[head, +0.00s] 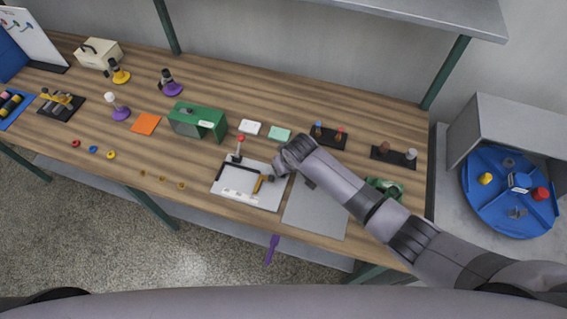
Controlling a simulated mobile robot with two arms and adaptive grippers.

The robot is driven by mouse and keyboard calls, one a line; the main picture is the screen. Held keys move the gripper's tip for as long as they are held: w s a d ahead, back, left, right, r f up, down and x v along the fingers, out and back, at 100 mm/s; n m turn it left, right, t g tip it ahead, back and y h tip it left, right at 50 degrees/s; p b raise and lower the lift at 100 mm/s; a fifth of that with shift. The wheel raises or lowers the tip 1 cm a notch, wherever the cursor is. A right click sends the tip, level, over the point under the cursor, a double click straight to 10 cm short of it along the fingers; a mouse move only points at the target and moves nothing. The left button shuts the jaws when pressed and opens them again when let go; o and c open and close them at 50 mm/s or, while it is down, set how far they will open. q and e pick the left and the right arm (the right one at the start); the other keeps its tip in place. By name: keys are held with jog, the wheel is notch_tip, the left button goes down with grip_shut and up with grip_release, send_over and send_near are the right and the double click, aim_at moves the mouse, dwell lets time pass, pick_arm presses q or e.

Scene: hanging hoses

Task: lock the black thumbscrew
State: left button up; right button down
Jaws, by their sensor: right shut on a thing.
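The black thumbscrew (271,178) appears as a small dark knob at the plate's right side, partly covered by my gripper. My right gripper (277,174) reaches in from the right and is shut at this knob; its fingers are small and mostly hidden by my wrist. How far the screw is turned cannot be told. My left gripper is not in view.
A grey mat (316,212) lies right of the plate, under my arm. A green box (197,121), white and mint blocks (279,134) and a black stand with coloured knobs (328,135) stand behind.

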jog(key=shift+r, duration=0.1)
dwell(0.4)
jog(key=c, duration=1.3)
grip_release()
jog(key=shift+v, duration=3.95)
